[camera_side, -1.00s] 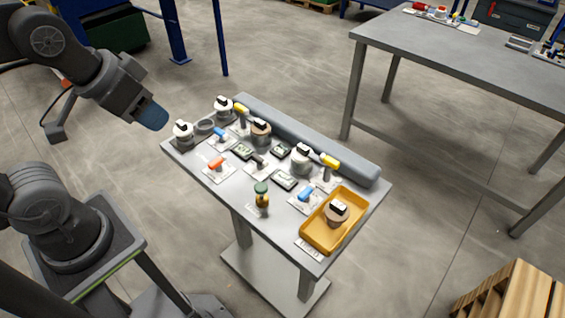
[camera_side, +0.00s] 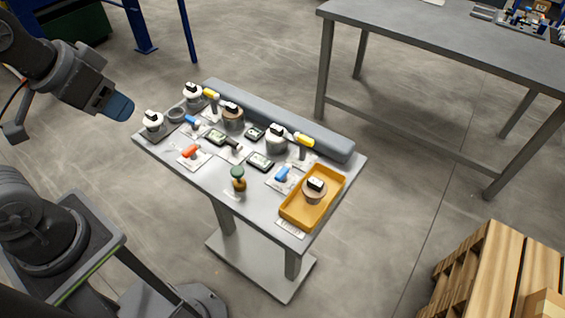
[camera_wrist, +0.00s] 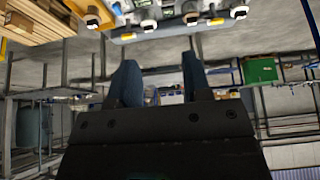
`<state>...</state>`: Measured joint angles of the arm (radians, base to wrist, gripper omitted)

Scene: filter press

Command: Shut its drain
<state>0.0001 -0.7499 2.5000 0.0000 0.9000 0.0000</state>
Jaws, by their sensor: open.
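A small grey work table (camera_side: 213,181) carries several valve-like fittings with coloured handles. I see a red handle (camera_side: 189,151), blue handles (camera_side: 193,120) (camera_side: 282,174), yellow handles (camera_side: 211,93) (camera_side: 304,140) and a dark handle (camera_side: 233,145). The labels are too small to read, so I cannot tell which one is the drain or whether it is open. My gripper (camera_side: 120,107) has blue fingers and hangs beyond the table's left corner, apart from everything. In the wrist view my gripper (camera_wrist: 161,76) is open and empty, with the table's fittings at the top edge.
Several pots with black-and-white tops (camera_side: 153,121) (camera_side: 277,138) stand on the table, one (camera_side: 315,190) in a yellow tray (camera_side: 291,214). A green-topped amber piece (camera_side: 238,180) stands near the front. A long grey bar (camera_side: 285,122) edges the back.

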